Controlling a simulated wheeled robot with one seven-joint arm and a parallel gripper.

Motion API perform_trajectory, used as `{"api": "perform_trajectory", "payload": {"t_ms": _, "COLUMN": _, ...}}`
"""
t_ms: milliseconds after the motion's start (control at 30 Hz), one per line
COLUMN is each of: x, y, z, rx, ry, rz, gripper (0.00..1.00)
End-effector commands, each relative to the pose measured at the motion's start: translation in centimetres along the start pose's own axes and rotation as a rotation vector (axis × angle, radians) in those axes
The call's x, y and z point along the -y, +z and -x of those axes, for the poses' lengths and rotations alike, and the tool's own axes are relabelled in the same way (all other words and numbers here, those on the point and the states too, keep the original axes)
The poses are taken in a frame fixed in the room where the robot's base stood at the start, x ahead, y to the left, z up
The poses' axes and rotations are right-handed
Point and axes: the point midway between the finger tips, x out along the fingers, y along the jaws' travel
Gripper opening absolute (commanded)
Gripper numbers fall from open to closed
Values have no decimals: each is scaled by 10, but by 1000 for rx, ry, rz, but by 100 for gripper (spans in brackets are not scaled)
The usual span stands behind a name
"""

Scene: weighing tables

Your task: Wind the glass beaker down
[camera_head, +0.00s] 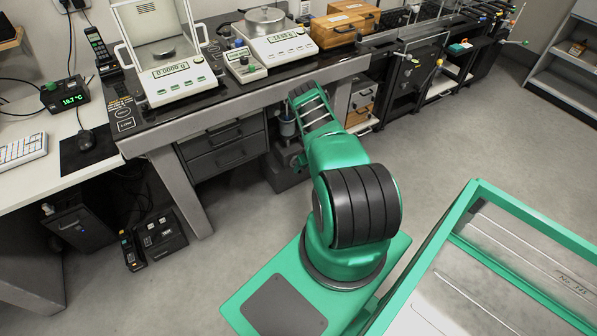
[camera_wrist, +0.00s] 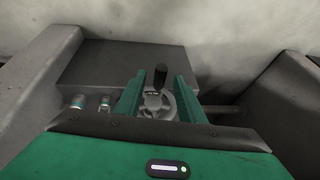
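A crank wheel (camera_wrist: 158,104) of pale metal, with an upright black knob (camera_wrist: 160,76), shows in the middle of the wrist view. My gripper (camera_wrist: 159,84) has its two green fingers spread on either side of the wheel and knob, with a gap beside the knob. Whether a finger touches the wheel I cannot tell. In the head view a small clear vessel (camera_head: 287,127), which looks like the glass beaker, stands under the weighing table, partly behind my arm. What it rests on is mostly hidden. My gripper is not clearly visible in that view.
The weighing table (camera_head: 235,103) overhangs this spot, with a drawer unit (camera_head: 223,143) to the left and wooden boxes (camera_head: 362,100) to the right. A grey block (camera_wrist: 120,62) lies beyond the fingers in the wrist view. The floor (camera_head: 440,140) to the right is clear.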

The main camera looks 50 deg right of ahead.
Motion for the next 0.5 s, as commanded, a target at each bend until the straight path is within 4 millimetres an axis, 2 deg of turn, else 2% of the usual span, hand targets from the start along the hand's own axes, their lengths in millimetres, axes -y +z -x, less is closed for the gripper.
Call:
{"api": "perform_trajectory", "payload": {"t_ms": 200, "x": 0, "y": 0, "z": -14, "rx": -1, "ry": -1, "rz": 1, "gripper": 36}}
{"api": "perform_trajectory", "payload": {"t_ms": 500, "x": 1, "y": 0, "z": -17, "rx": 0, "ry": 0, "rz": 0, "gripper": 36}}
